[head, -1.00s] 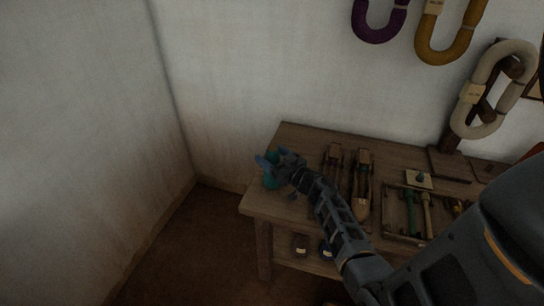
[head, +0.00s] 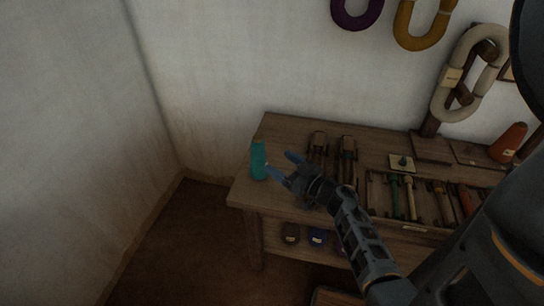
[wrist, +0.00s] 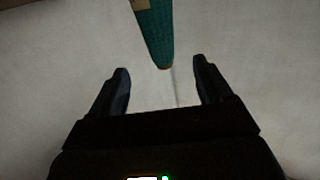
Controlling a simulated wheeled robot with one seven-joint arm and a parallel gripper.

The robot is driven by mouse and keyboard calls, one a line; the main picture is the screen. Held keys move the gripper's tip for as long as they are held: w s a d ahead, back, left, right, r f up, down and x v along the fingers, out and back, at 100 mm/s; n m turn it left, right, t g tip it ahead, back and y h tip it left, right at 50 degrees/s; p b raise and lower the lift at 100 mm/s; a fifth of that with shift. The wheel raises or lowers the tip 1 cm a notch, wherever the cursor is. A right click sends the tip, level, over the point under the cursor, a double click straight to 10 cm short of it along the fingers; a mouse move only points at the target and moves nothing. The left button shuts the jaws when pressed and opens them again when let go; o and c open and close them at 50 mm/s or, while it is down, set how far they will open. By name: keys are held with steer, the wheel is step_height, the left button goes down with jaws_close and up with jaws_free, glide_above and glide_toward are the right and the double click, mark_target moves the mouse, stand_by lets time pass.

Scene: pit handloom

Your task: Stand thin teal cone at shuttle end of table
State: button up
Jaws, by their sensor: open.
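The thin teal cone (head: 258,160) stands upright on the left end of the wooden table (head: 282,133), close to the shuttles. In the wrist view the cone (wrist: 154,35) enters from the top edge, its narrow tip ahead of and between my fingers, with a pale label patch at the top. My gripper (head: 281,164) is open and empty, just right of the cone and apart from it. Both fingers are spread in the wrist view (wrist: 162,78), with nothing between them.
Two wooden shuttles (head: 347,153) lie right of my gripper. Further right are a tray (head: 369,190) of bobbins and an orange-brown cone (head: 508,143). Yarn hanks (head: 418,25) hang on the back wall. A lower shelf holds small dark items (head: 290,233). Floor left of the table is clear.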

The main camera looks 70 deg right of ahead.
steer(key=s+a+r+n+t+y, duration=0.1)
steer(key=a+r+n+y, duration=0.15)
steer(key=a, duration=1.05)
steer(key=s+a+r+n+y, duration=0.1)
steer(key=s+a+r, duration=0.3)
steer(key=a, duration=0.3)
steer(key=s+a+r+g+y, duration=0.1)
steer(key=s+a+r+y, duration=0.1)
steer(key=s+a+r, duration=0.3)
steer(key=s+a+r+n+g+y, duration=0.1)
steer(key=s+a+r, duration=0.4)
steer(key=a, duration=0.6)
steer(key=shift+r+n+y, duration=0.35)
steer(key=shift+r+y, duration=0.3)
steer(key=shift+r, duration=0.25)
